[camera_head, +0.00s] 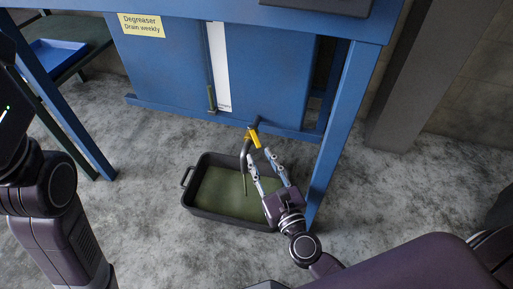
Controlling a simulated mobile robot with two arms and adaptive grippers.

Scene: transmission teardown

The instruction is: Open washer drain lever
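The washer is a blue cabinet (165,58) with a yellow "Degreaser Drain weekly" label (142,24). The yellow drain lever (254,139) sits on a valve at its lower front edge. A grey curved spout (244,157) bends down from the valve. A thin olive line hangs from the spout into the tray and looks like running fluid. My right gripper (260,157) is open, its fingertips just below and right of the lever, with a visible gap between them. I cannot tell whether a finger touches the lever. My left arm shows at the left edge, but its gripper is out of view.
A dark drain tray (190,203) with green fluid stands on the concrete floor under the spout. A blue cabinet leg (335,125) rises close right of my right gripper. A blue bin (55,55) sits on a bench at upper left. Floor left of the tray is clear.

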